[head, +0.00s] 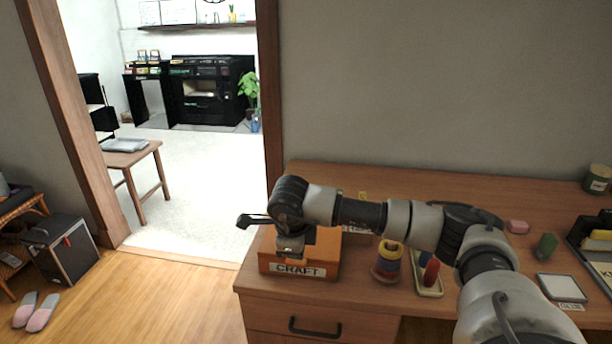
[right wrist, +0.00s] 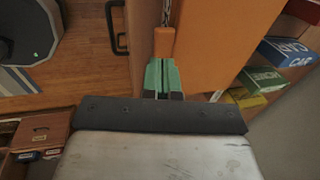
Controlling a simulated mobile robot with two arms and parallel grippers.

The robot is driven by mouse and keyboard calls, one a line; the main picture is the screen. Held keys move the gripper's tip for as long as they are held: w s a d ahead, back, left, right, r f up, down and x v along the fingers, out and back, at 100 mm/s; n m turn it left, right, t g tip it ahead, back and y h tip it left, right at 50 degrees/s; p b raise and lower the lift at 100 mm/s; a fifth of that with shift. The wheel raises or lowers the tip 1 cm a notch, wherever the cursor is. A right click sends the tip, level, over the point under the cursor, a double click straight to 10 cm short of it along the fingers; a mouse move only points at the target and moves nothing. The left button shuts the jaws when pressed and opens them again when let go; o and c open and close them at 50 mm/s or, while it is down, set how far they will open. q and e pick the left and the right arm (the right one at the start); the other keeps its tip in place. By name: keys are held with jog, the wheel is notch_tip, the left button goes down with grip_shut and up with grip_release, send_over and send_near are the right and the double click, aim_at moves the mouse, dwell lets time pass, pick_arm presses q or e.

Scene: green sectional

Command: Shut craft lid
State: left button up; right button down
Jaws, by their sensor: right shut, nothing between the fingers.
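The orange craft box (head: 300,268) stands at the left front of the wooden desk, its CRAFT label facing forward. An orange surface (head: 325,245) shows on top beside my wrist; my arm covers much of it, so I cannot tell how far the lid is open. My right gripper (right wrist: 163,78) is shut and empty, with its green fingertips at a small orange tab (right wrist: 164,42) beside a broad orange panel (right wrist: 225,45) in the right wrist view. I cannot tell whether they touch. In the head view, my right wrist hangs over the box. My left gripper is not in view.
On the desk (head: 480,190), stacked rings (head: 388,262) and a tray (head: 430,285) stand right of the box. A green cylinder (head: 546,246) and a pink block (head: 518,227) lie farther right. A drawer handle (head: 315,325) juts out below.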

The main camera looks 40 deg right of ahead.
jog(key=shift+s+a+f+b, duration=0.15)
jog(key=shift+f+b, duration=0.3)
jog(key=shift+f, duration=0.35)
jog(key=shift+s+a+f+b, duration=0.1)
jog(key=shift+f+b, duration=0.35)
jog(key=shift+f, duration=0.35)
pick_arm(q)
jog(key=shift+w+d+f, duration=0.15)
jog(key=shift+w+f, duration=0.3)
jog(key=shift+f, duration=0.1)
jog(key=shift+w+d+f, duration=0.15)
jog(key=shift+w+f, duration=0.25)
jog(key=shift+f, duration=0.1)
pick_arm(e)
jog(key=shift+s+f, duration=0.1)
jog(key=shift+f, duration=0.05)
